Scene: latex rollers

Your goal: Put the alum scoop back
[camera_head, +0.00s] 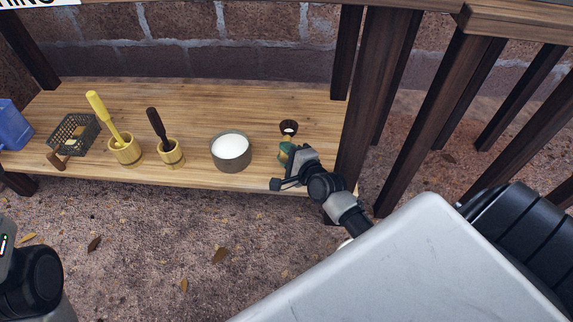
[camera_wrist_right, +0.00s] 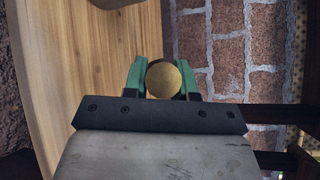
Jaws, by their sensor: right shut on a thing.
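My right gripper (camera_head: 286,150), with green fingers, is at the front right of the wooden shelf. It is shut on the alum scoop (camera_head: 289,127), whose dark brown, round head shows just beyond the fingers with a pale spot in it. In the right wrist view, a round tan end (camera_wrist_right: 164,79) of the held thing sits between the green fingers (camera_wrist_right: 163,82). A grey bowl (camera_head: 231,164) of white powder stands on the shelf to the left of the gripper. My left gripper is out of view; only part of that arm shows at bottom left.
Dark wooden posts (camera_head: 373,100) rise right of the gripper. A brick wall is behind.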

